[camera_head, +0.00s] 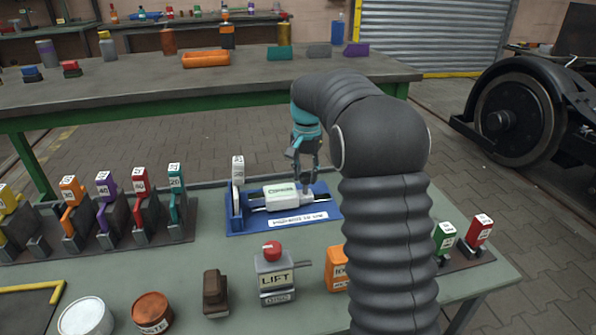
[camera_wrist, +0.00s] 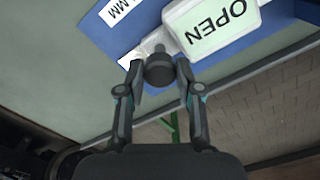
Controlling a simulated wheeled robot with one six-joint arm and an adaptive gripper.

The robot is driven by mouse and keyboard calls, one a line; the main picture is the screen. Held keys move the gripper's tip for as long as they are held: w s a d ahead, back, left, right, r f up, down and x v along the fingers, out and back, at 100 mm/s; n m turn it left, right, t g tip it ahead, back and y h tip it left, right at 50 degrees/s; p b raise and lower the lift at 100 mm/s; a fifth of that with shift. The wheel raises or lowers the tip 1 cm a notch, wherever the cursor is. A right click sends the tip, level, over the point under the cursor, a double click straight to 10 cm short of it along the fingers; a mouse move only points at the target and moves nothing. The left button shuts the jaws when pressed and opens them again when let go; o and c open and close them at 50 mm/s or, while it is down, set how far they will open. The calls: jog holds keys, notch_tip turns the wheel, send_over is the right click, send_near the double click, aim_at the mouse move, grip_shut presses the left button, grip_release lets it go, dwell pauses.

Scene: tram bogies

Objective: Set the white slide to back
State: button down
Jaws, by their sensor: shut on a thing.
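The white slide (camera_head: 285,192) is a white block with a green-tinted label on a blue base (camera_head: 237,227). In the wrist view the slide (camera_wrist: 222,24) shows the word OPEN, upside down, and the blue base (camera_wrist: 125,42) lies beneath it. A dark round knob (camera_wrist: 160,70) sits at the slide's end. My gripper (camera_wrist: 160,75) has one finger on each side of this knob and is shut on it. In the head view my gripper (camera_head: 307,178) reaches down at the right end of the slide. My arm partly hides the base's right end.
A rack of coloured levers (camera_head: 103,200) stands to the left. A LIFT box with a red button (camera_head: 273,270), a brown block (camera_head: 215,292) and an orange block (camera_head: 337,270) stand in front. Green and red levers (camera_head: 462,235) stand to the right, beyond my arm.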

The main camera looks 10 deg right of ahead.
jog(key=shift+d, duration=0.2)
jog(key=c, duration=0.8)
grip_release()
jog(key=shift+d, duration=0.2)
jog(key=shift+o, duration=0.2)
jog(key=shift+a, duration=0.15)
jog(key=shift+r, duration=0.2)
notch_tip(320, 180, up, 12)
jog(key=shift+f, duration=0.2)
